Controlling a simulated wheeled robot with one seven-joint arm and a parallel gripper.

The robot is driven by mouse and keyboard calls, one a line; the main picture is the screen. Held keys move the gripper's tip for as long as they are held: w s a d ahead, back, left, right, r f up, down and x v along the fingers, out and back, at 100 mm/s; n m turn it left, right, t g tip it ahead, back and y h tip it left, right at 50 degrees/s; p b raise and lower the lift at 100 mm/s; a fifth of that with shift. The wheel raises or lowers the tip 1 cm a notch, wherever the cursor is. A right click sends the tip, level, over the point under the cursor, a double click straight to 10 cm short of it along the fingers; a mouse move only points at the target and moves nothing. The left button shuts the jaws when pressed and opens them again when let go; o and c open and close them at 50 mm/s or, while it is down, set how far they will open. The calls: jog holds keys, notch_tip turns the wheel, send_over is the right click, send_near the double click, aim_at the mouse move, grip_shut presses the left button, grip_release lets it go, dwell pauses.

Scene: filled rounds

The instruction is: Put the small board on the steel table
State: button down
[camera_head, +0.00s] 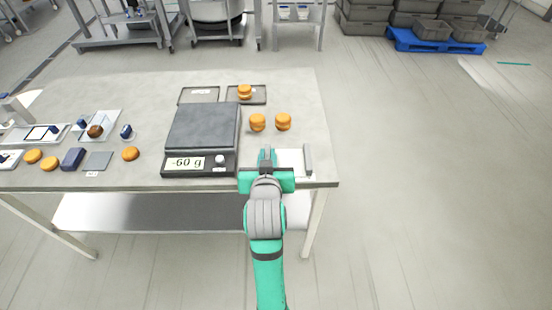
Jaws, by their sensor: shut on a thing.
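The small board (290,161) is a white plate with a raised grey bar along its right side. It is at the front right of the steel table (285,91), near the front edge. My gripper (267,155) is at the board's left side, pointing away from me, and is shut on it. The fingers and my arm hide the board's left part. I cannot tell whether the board touches the tabletop or is slightly above it.
A scale (203,128) reading -60 g stands left of my gripper. Two orange-brown rounds (257,122) (283,121) stand just behind the board. Two dark trays (199,95) (246,95) lie farther back, the right one holding rounds. More rounds and small items (73,158) lie left.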

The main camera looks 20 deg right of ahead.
jog(key=w+d+f, duration=0.1)
jog(key=w+f, duration=0.1)
jog(key=w, duration=0.1)
jog(key=w+f, duration=0.3)
jog(key=w+d+f, duration=0.1)
jog(key=w+f, duration=0.1)
jog(key=w, duration=0.2)
jog(key=shift+d+f, duration=0.3)
jog(key=shift+f, duration=0.1)
jog(key=shift+w+d+f, duration=0.1)
jog(key=shift+w+f, duration=0.2)
jog(key=shift+f, duration=0.05)
jog(key=shift+w+f, duration=0.1)
jog(key=shift+f, duration=1.55)
jog(key=c, duration=1.7)
grip_release()
jog(key=shift+f, duration=0.15)
jog(key=shift+c, duration=0.2)
